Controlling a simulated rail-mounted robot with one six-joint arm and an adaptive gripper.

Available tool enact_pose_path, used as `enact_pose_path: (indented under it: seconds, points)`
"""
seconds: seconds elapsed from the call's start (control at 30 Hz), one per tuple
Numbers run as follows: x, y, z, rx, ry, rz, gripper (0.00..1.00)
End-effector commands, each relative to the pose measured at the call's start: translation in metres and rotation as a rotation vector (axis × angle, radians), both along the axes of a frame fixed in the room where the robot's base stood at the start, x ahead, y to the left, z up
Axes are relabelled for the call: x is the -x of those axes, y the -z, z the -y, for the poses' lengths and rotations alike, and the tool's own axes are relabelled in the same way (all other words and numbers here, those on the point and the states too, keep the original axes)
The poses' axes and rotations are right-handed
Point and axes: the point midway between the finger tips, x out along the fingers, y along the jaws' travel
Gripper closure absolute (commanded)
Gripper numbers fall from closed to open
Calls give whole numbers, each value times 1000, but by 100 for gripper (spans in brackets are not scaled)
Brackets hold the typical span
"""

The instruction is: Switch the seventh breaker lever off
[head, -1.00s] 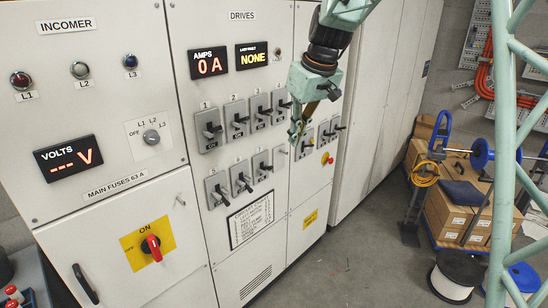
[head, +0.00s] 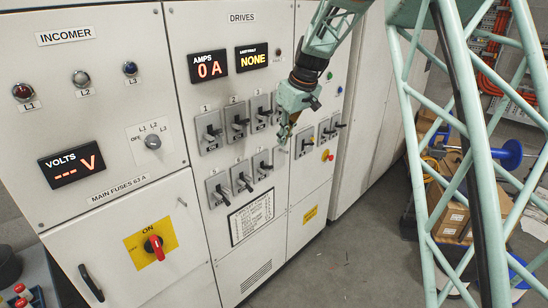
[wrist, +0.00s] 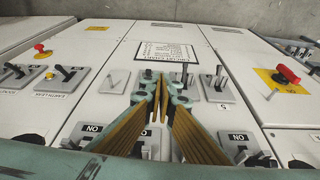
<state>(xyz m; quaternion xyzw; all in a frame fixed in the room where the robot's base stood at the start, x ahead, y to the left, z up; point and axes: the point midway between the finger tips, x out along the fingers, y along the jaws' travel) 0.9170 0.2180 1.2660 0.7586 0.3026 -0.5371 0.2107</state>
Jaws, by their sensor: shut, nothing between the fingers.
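The breaker levers stand in two rows on the DRIVES panel. The seventh lever (head: 263,167) is the third in the lower row, with its black handle on a grey plate. In the wrist view, which looks at the panel upside down, the seventh lever is largely hidden behind my fingers. My gripper (head: 284,139) is in front of the panel, up and right of the seventh lever in the head view. Its fingers (wrist: 157,88) are shut and empty. I cannot tell whether the tips touch the lever.
The sixth lever (wrist: 183,80) and fifth lever (wrist: 215,85) lie to the right in the wrist view. Upper-row levers (head: 237,122) stand close above. A red main switch (head: 154,246) is on the INCOMER panel. The floor (head: 345,270) before the cabinets is clear.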

Motion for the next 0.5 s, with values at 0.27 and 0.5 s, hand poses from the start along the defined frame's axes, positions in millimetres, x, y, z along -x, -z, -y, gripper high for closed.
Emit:
enact_pose_path:
  seconds: [0.27,0.5]
  points:
    - [-29,23,-18,-1,-41,2,100]
    - [-49,43,-32,-1,-76,5,100]
